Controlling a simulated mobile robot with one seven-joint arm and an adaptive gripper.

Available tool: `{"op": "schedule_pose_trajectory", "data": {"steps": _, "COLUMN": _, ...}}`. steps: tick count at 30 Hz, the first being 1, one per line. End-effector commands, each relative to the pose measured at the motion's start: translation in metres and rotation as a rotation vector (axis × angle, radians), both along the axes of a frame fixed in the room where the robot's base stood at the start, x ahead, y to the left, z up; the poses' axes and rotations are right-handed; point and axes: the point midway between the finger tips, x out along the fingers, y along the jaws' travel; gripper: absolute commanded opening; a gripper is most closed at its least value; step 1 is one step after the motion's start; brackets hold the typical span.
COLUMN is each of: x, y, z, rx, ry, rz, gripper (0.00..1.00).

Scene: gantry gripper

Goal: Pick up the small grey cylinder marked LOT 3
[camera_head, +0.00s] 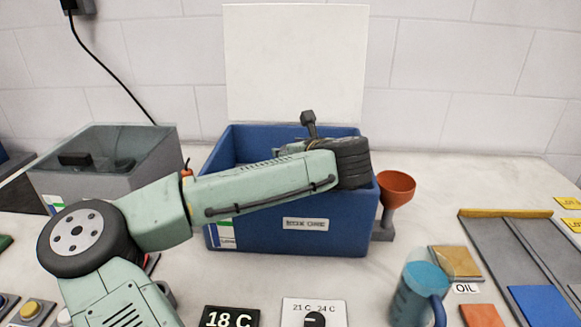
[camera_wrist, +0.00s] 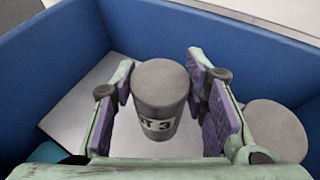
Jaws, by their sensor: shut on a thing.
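The small grey cylinder (camera_wrist: 160,90) stands between the purple-padded fingers of my gripper (camera_wrist: 161,80) in the wrist view. Its pale label is partly visible and shows a "T" and a 3. My gripper is shut on it, with one pad at each side. It is inside or just over the blue bin (camera_wrist: 245,38); its height above the floor is hard to tell. In the head view the bin (camera_head: 262,236) stands mid-table, and my arm reaches over its rim. The fingers and cylinder are hidden there.
Another grey round-topped thing (camera_wrist: 276,130) is close right of my gripper in the bin. An orange funnel (camera_head: 396,186) stands just right of the bin, and a grey open container (camera_head: 105,165) stands left. A blue jug (camera_head: 418,290) is at front right. A white panel (camera_head: 295,65) rises behind.

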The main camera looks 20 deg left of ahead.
Motion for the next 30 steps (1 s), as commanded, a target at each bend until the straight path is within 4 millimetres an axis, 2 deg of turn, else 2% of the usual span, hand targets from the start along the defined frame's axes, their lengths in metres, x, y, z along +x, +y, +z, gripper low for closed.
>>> {"op": "schedule_pose_trajectory", "data": {"steps": 9, "x": 0.000, "y": 0.000, "z": 0.000, "rx": 0.000, "ry": 0.000, "rz": 0.001, "gripper": 0.00}}
{"op": "schedule_pose_trajectory", "data": {"steps": 20, "x": 0.001, "y": 0.000, "z": 0.003, "rx": 0.001, "ry": -0.003, "rz": 0.000, "gripper": 0.00}}
{"op": "schedule_pose_trajectory", "data": {"steps": 26, "x": 0.006, "y": -0.002, "z": 0.019, "rx": 0.002, "ry": -0.003, "rz": -0.002, "gripper": 0.00}}
{"op": "schedule_pose_trajectory", "data": {"steps": 30, "x": 0.014, "y": -0.007, "z": 0.043, "rx": 0.002, "ry": -0.004, "rz": -0.007, "gripper": 0.00}}
